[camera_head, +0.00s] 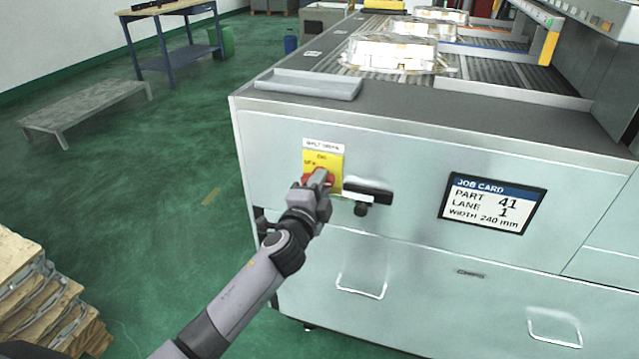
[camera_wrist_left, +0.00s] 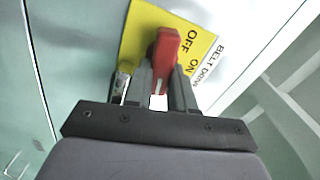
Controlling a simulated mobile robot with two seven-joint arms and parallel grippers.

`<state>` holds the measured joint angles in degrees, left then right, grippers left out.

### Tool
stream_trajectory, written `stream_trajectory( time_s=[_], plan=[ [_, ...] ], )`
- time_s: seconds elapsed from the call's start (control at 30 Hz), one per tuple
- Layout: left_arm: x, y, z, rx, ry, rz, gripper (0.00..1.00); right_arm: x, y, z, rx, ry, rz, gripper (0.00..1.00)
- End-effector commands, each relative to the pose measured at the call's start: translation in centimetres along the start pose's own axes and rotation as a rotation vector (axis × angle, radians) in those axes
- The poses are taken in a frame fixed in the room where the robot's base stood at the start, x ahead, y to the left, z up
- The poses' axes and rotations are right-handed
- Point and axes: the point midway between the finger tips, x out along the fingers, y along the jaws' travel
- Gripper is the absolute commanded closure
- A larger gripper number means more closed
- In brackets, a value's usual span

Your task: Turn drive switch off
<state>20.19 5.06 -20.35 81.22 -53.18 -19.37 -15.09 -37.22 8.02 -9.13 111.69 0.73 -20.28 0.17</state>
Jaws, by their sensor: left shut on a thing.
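The drive switch has a red handle (camera_head: 329,178) on a yellow plate (camera_head: 334,160) marked ON and OFF, under a white BELT DRIVE label (camera_head: 323,145) on the machine's front. My left gripper (camera_head: 318,186) is at the switch, shut on the red handle. In the left wrist view, the red handle (camera_wrist_left: 165,46) stands between the fingertips of the left gripper (camera_wrist_left: 163,76), in front of the yellow plate (camera_wrist_left: 140,35). The gripper hides part of the handle, and I cannot tell which mark it points at. My right gripper is not in view.
A black fitting (camera_head: 368,189) sits just right of the switch. A job card screen (camera_head: 492,204) is further right. Drawer handles (camera_head: 361,287) stick out below. Castings (camera_head: 398,53) lie on the conveyor on top. Stacked pallets (camera_head: 40,295) stand at lower left; green floor between is clear.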

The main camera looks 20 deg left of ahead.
Motion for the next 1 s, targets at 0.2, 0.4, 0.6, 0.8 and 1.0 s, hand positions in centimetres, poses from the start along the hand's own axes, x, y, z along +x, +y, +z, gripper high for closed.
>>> stream_trajectory(
  time_s=[0.2, 0.4, 0.6, 0.8, 1.0],
  plan=[
    [0.0, 0.15, 0.11, 0.126, -0.002, 0.001, 1.0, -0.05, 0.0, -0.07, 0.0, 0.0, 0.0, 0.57],
    [0.0, 0.22, 0.09, 0.192, -0.002, 0.001, 1.0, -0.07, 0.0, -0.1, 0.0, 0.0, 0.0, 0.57],
    [0.0, 0.26, 0.08, 0.217, -0.001, 0.001, 1.0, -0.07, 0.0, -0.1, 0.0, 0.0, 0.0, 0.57],
    [0.0, 0.27, 0.09, 0.221, -0.001, 0.001, 1.0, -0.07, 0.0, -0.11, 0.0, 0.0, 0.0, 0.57],
    [-0.01, 0.26, 0.1, 0.222, -0.001, 0.0, 0.67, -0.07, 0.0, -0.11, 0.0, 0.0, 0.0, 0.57]
  ],
)
